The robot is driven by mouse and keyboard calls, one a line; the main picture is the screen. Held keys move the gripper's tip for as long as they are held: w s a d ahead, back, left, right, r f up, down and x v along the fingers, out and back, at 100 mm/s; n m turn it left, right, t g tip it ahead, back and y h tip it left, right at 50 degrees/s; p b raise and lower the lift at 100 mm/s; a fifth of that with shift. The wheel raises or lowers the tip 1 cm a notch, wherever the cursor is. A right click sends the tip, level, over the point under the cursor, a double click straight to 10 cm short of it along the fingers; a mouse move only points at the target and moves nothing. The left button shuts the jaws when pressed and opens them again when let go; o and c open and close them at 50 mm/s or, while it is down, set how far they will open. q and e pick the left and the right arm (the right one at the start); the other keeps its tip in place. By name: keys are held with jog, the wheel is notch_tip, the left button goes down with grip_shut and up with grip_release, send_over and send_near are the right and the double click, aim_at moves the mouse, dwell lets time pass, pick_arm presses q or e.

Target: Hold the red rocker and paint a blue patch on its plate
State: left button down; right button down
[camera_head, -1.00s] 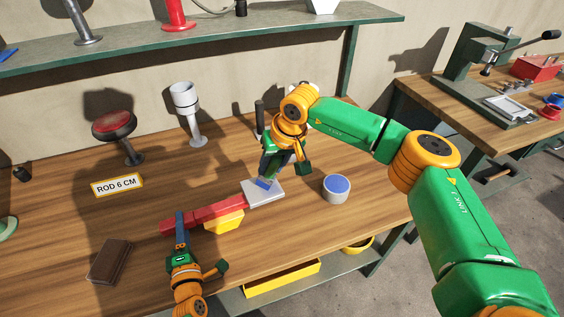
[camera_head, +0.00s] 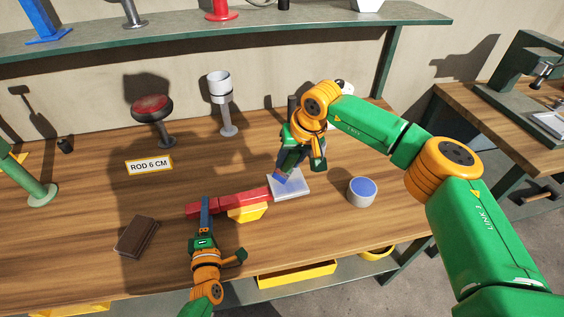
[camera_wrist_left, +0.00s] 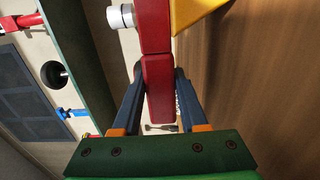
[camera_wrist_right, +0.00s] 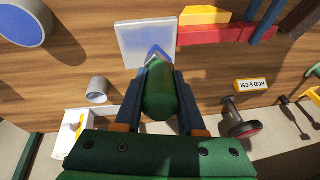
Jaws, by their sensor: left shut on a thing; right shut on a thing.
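The red rocker (camera_head: 228,203) is a long red bar on a yellow wedge (camera_head: 247,213), with a pale square plate (camera_head: 298,189) at its right end. My left gripper (camera_head: 205,205) is shut on the bar near its left end; the bar (camera_wrist_left: 158,80) shows between the fingers in the left wrist view. My right gripper (camera_wrist_right: 159,88) is shut on a green-handled brush (camera_wrist_right: 160,100) with a blue tip (camera_head: 280,177). The tip is at the plate's left part; contact is unclear. The plate (camera_wrist_right: 140,40) has a faint bluish tint in the right wrist view; I cannot tell whether it is paint.
A grey pot of blue paint (camera_head: 362,189) stands right of the plate. A dark brown block (camera_head: 136,236) lies at the left front. A "ROD 6 CM" sign (camera_head: 149,166), a red-topped stand (camera_head: 152,110) and a white cup stand (camera_head: 222,95) are behind. Bare wood lies between.

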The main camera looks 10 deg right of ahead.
jog(key=d, duration=0.6)
jog(key=shift+w, duration=0.2)
jog(key=shift+r, duration=3)
jog(key=shift+r, duration=0.1)
notch_tip(320, 180, up, 3)
jog(key=shift+f, duration=0.1)
jog(key=shift+a, duration=0.1)
